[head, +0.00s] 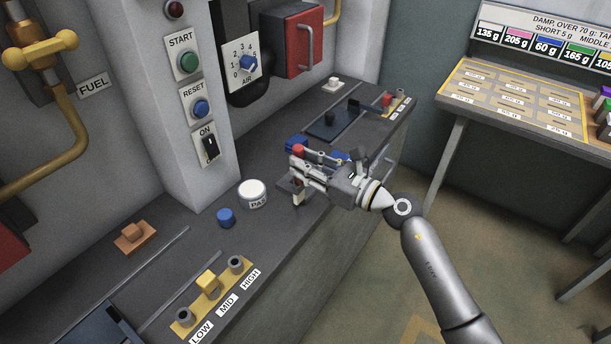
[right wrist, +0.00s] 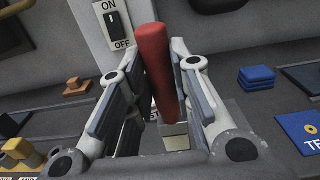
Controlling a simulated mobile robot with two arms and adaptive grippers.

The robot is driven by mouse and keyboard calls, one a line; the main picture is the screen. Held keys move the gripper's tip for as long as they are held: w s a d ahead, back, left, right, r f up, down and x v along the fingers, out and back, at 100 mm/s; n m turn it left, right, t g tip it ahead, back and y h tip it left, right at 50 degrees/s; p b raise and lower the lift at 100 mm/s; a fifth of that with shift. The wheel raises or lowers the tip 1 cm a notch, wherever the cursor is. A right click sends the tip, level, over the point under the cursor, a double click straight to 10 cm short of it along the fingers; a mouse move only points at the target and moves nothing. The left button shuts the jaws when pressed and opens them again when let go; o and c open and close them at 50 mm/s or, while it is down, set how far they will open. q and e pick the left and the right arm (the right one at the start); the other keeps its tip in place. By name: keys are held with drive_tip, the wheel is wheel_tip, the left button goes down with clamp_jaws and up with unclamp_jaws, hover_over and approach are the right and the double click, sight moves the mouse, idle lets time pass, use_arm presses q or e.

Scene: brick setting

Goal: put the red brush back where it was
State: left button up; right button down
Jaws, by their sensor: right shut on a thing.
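The red brush (right wrist: 154,65) stands roughly upright between the two fingers of my right gripper (right wrist: 152,62) in the right wrist view, its pale lower block partly hidden by the gripper. In the head view the red top of the brush (head: 298,149) shows at the fingertips of my right gripper (head: 300,172), over the front part of the dark bench (head: 284,231). The gripper is shut on the brush. A pale lower part shows under the fingers; I cannot tell whether it touches the bench. My left gripper is not in view.
A white round piece (head: 253,194) and a blue cylinder (head: 226,218) stand left of the gripper. A yellow LOW/MID/HIGH rack (head: 214,293) is at the near left. Small blue pads (right wrist: 257,77) and a dark plate (head: 333,122) lie beyond. A labelled table (head: 519,101) stands right.

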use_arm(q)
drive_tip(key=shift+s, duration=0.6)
use_arm(e)
wheel_tip(320, 180, down, 3)
drive_tip(key=shift+s+r, duration=0.1)
drive_tip(key=shift+f, duration=0.2)
drive_tip(key=c, duration=1.3)
unclamp_jaws()
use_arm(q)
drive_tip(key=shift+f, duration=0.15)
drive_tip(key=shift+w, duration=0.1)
